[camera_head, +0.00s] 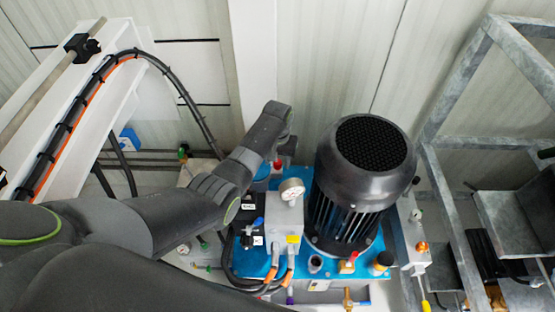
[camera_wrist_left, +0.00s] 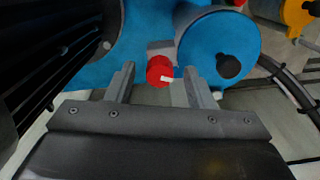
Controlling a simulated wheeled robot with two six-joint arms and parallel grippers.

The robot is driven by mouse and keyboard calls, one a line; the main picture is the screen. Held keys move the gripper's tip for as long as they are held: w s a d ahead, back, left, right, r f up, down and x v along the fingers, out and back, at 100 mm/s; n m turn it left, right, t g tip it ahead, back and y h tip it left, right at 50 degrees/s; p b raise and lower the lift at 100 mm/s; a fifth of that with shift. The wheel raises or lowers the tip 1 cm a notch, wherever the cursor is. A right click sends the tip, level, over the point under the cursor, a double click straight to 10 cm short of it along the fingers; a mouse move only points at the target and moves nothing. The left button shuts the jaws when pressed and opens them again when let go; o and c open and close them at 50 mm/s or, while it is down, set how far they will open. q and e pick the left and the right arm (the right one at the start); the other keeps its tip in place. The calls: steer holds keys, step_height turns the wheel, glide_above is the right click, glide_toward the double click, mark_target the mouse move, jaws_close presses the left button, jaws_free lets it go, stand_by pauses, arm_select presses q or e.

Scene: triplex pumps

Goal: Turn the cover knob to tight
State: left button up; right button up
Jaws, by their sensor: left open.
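The red cover knob (camera_wrist_left: 158,69) is small and round with a white mark pointing right in the left wrist view. My left gripper (camera_wrist_left: 159,80) is open, with one finger on each side of the knob; I cannot tell whether either finger touches it. In the head view my left gripper (camera_head: 284,150) reaches down behind the white gauge block, and a bit of red (camera_head: 278,164) shows by it. My right gripper is not in view.
A large black motor (camera_head: 362,180) stands just right of the gripper. A pressure gauge (camera_head: 291,191) sits in front of it on the blue pump base (camera_head: 330,268). A blue round cap (camera_wrist_left: 218,45) lies beside the knob. A metal frame (camera_head: 455,95) stands at the right.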

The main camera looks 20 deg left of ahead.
arm_select(q)
steer(key=c, duration=1)
steer(key=shift+r, duration=0.1)
steer(key=shift+r+m+p, duration=0.15)
steer(key=shift+m+p, duration=0.9)
steer(key=shift+m, duration=0.15)
steer(key=m+p, duration=0.1)
steer(key=m, duration=0.1)
steer(key=shift+m+p, duration=0.3)
steer(key=m+p, duration=0.1)
steer(key=m, duration=0.3)
steer(key=shift+m+p, duration=0.65)
steer(key=shift+m, duration=1.45)
